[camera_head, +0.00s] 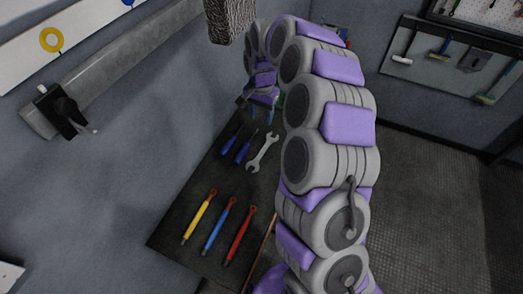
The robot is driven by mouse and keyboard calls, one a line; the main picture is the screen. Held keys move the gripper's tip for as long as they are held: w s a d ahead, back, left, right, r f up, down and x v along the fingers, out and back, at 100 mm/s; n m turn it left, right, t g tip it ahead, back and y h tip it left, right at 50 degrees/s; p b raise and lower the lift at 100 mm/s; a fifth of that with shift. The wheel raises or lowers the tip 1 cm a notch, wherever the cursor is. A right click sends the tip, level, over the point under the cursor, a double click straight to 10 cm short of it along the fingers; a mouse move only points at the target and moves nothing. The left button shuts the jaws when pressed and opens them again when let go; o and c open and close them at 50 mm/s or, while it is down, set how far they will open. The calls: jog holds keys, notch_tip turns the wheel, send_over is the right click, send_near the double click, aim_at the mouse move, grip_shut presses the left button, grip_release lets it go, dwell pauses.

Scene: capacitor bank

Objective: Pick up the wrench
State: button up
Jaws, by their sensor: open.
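The wrench (263,153) is silver with two open ends. It lies flat on a dark table (165,232), tilted, to the right of two blue-handled screwdrivers (238,150). My gripper (258,102) is above the far end of the table, beyond the wrench and apart from it. It is small in view and open. My purple and grey arm rises at the right of the wrench and hides the table's right part.
Yellow, blue and red tools (219,230) lie in a row on the near part of the table. A wall with a grey bar and black handle (65,112) is at the left. A tool rack (450,60) hangs at the right. Floor at right is clear.

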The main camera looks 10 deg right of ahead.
notch_tip(320, 180, down, 3)
jog(key=d, duration=0.1)
jog(key=b, duration=0.1)
send_over(263, 150)
jog(key=a, duration=0.1)
notch_tip(263, 150, down, 9)
jog(key=shift+r, duration=0.1)
jog(key=shift+d+f, duration=0.4)
jog(key=shift+d, duration=0.05)
jog(key=shift+d+f, duration=0.25)
jog(key=shift+f, duration=0.3)
jog(key=f, duration=0.2)
jog(key=f+b, duration=0.1)
jog(key=f, duration=0.1)
jog(key=shift+w+a, duration=0.1)
jog(key=shift+a, duration=0.3)
jog(key=shift+d, duration=0.35)
jog(key=shift+c, duration=0.4)
jog(key=shift+d, duration=0.2)
jog(key=c, duration=0.3)
jog(key=shift+a, duration=0.35)
grip_shut()
